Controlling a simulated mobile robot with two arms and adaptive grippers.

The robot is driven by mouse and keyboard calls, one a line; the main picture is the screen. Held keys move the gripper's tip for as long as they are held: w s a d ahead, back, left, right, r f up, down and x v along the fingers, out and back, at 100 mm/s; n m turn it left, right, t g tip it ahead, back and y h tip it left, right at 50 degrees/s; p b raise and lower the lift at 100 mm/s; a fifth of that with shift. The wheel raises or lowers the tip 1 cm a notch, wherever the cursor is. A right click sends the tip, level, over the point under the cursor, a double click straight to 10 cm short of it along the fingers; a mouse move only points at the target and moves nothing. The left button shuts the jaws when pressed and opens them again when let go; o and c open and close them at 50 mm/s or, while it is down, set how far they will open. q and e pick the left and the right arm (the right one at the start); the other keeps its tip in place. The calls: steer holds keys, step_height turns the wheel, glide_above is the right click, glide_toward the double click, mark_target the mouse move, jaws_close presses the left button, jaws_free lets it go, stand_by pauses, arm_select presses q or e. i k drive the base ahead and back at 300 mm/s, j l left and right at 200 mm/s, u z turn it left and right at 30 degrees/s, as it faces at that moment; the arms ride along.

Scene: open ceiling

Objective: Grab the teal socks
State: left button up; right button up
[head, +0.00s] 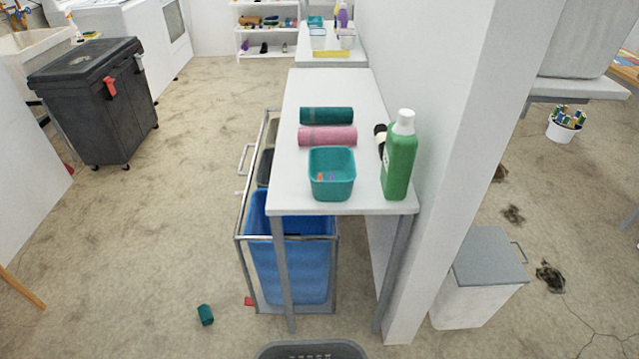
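A small dark teal bundle (205,315), which looks like rolled socks, lies on the floor at the lower left of the head view. It is left of the blue bin and apart from it. A dark teal roll (327,116), which looks like a rolled towel, lies on the white table beyond a pink roll. Neither of my grippers is in view, and nothing is seen touching the teal bundle.
The white table (290,190) holds a pink roll (327,136), a teal basket (332,190) and a green bottle (398,160). A framed blue bin (290,265) stands below. A grey basket (310,350) is at the bottom edge. Floor left of the bundle is clear.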

mark_target(205, 312)
steer(key=u, duration=1.15)
steer(key=i+j+z, duration=0.1)
steer(key=j, duration=0.2)
steer(key=i+j+z, duration=0.15)
steer(key=j, duration=0.2)
